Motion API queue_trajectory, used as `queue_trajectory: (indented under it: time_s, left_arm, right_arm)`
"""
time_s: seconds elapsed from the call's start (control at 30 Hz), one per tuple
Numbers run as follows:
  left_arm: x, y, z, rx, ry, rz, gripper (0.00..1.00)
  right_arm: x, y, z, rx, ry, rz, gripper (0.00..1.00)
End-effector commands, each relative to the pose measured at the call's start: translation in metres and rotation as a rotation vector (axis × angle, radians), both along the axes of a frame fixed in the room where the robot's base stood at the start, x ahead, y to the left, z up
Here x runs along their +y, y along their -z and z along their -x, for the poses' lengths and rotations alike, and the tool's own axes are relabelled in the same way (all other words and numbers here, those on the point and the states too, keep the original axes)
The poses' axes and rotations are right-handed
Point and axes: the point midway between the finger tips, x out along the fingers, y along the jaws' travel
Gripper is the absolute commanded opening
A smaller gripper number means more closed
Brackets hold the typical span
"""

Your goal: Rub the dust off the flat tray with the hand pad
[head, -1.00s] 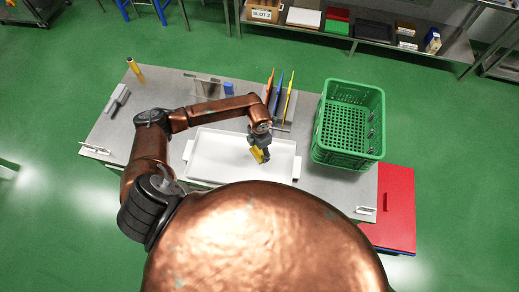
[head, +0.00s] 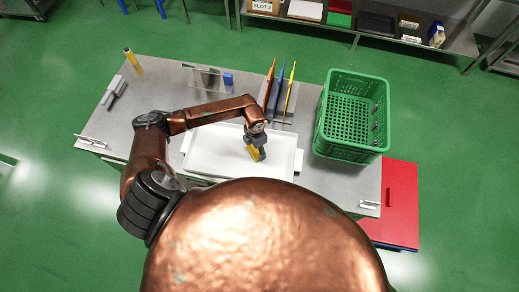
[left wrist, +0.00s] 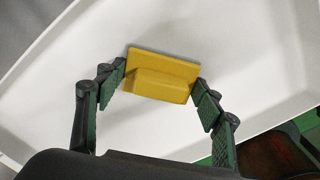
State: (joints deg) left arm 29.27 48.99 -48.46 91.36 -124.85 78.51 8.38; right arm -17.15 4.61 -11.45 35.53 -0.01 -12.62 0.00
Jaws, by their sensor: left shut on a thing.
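The flat white tray (head: 213,152) lies on the grey table in front of me, with a tab at each end. My left gripper (head: 257,152) is over the right half of the tray. It is shut on the yellow hand pad (head: 252,154). In the left wrist view the pad (left wrist: 160,78) sits between the two fingertips of the gripper (left wrist: 160,80), over the tray's white floor (left wrist: 230,45). I cannot tell whether the pad touches the tray. I cannot make out clear dust on it. My right gripper is not in view.
A green crate (head: 322,140) stands right of the tray. Coloured boards (head: 280,90) stand upright in a rack behind it. A blue block (head: 228,79), a yellow-topped item (head: 131,57) and a grey-handled tool (head: 113,89) are on the back and left of the table (head: 160,85).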

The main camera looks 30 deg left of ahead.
Motion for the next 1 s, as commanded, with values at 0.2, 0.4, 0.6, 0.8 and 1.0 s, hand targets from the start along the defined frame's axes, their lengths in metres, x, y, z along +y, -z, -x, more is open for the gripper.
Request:
queue_trajectory:
  time_s: [0.2, 0.4, 0.6, 0.8, 1.0]
  left_arm:
    - [0.017, 0.001, 0.000, 0.001, 0.005, -0.002, 0.35]
    - [0.008, 0.003, -0.001, 0.001, 0.011, 0.002, 0.35]
    - [-0.009, 0.000, -0.003, 0.000, 0.010, 0.001, 0.35]
    - [-0.020, -0.002, -0.001, 0.000, 0.001, 0.000, 0.35]
    - [-0.017, -0.030, -0.001, -0.001, -0.002, 0.001, 0.35]
  right_arm:
    - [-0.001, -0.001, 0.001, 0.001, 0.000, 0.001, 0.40]
    - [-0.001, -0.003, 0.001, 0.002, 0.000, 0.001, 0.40]
    - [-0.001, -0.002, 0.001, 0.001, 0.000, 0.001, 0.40]
    - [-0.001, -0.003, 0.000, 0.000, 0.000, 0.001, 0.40]
    - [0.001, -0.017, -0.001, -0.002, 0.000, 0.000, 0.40]
